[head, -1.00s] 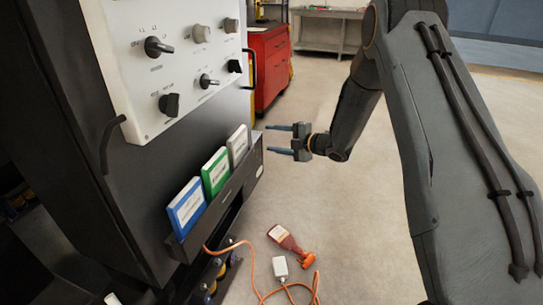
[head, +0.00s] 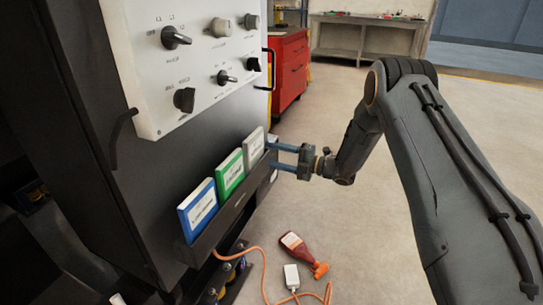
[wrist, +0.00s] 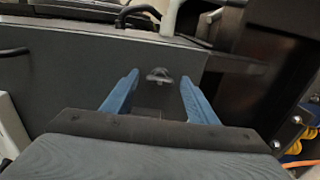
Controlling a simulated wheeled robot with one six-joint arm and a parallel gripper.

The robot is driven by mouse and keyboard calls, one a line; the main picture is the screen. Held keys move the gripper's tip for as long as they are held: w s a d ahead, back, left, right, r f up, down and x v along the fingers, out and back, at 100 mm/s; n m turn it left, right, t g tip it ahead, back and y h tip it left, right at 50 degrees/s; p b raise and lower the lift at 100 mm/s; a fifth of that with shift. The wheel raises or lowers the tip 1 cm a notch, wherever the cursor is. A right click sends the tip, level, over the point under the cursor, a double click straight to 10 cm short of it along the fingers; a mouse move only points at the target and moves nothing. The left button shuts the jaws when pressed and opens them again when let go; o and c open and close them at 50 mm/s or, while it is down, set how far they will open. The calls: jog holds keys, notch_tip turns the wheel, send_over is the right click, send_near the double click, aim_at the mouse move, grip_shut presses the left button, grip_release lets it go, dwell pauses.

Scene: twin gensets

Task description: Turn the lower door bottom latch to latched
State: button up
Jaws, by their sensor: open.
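A small metal latch (wrist: 159,75) sits on a dark panel (wrist: 75,85) in the wrist view. It appears between and beyond the two blue fingertips, and I see no contact. Its exact turn angle is too small to read. My gripper (wrist: 158,82) is open with nothing between its fingers. In the head view my gripper (head: 270,156) points left at the dark cabinet (head: 75,110), close to the far end of the binder rack. The latch cannot be made out in the head view.
A rack (head: 205,235) holds blue, green and white binders beside my fingers. A white control panel (head: 190,60) with several knobs is above. A red bottle (head: 296,247) and an orange cable (head: 262,265) lie on the floor. A red tool cabinet (head: 290,70) stands behind.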

jog(key=shift+w+a, duration=0.15)
jog(key=shift+a, duration=0.1)
jog(key=c, duration=1.1)
jog(key=shift+o, duration=0.2)
